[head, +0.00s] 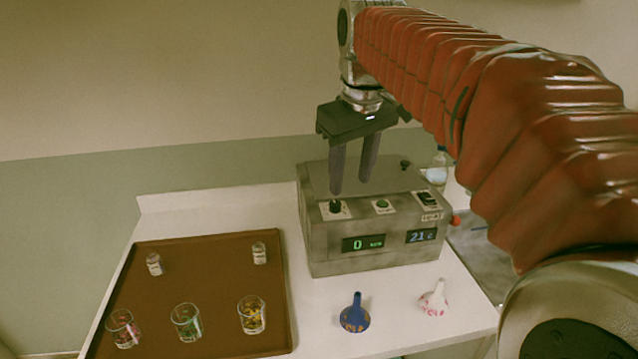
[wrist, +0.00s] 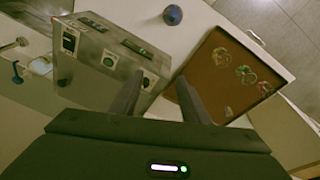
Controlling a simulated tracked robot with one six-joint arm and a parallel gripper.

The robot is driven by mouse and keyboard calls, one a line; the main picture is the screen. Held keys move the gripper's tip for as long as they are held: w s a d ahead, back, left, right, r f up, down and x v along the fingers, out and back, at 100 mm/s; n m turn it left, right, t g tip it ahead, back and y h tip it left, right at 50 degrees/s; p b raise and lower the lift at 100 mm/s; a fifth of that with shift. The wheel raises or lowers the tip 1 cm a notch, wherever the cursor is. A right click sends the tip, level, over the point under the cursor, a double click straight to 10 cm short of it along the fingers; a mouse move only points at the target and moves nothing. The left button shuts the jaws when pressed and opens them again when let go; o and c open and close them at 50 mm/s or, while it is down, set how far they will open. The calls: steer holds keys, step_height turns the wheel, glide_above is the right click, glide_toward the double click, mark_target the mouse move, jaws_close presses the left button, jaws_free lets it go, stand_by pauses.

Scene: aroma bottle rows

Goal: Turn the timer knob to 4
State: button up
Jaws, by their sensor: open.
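The timer knob (head: 335,207) is a small dark knob on a white label, at the left of the top panel of a grey box (head: 325,240). In the wrist view the knob (wrist: 147,82) shows close to the left fingertip. The green display (head: 363,243) on the front reads 0 min. My gripper (head: 350,187) points down over the left part of the box, open, with nothing between its fingers. In the head view its left fingertip is just above the knob and the right one is behind and to the right. I cannot tell whether a finger touches the knob.
A green button (head: 382,204) and a black switch (head: 428,198) sit right of the knob. A display (head: 421,236) reads 21 C. A brown tray (head: 205,245) with glasses and small bottles lies left.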

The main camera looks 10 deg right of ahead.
mark_target(336, 203)
steer(key=w+n+g, duration=0.2)
steer(key=w+n, duration=0.1)
steer(key=w, duration=0.9)
steer(key=shift+w+d, duration=0.2)
steer(key=shift+w, duration=0.15)
steer(key=shift+f, duration=6.85)
steer(key=shift+c, duration=0.4)
steer(key=c, duration=0.9)
steer(key=shift+d, duration=0.15)
steer(key=shift+c, duration=0.4)
